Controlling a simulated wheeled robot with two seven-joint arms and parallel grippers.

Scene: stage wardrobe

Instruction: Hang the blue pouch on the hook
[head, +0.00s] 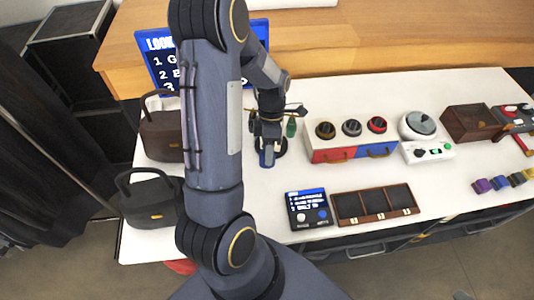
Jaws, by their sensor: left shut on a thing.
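My left gripper (268,146) reaches over the white table and points down. It is shut on the blue pouch (267,158), of which only a small part shows below the fingers. Right behind the gripper is a dark stand with thin hook arms (296,109); my wrist hides most of its post and its other hooks. A small green pouch (291,127) hangs from its right side. The blue pouch is close in front of the stand; I cannot tell whether it touches a hook. My right gripper is not in view.
A brown bag (162,134) and a black bag (150,203) stand at the left. Right of the stand are a drawer box with knobs (350,140) and a white scale-like device (426,143). A small screen (309,209) and compartment tray (376,205) lie in front.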

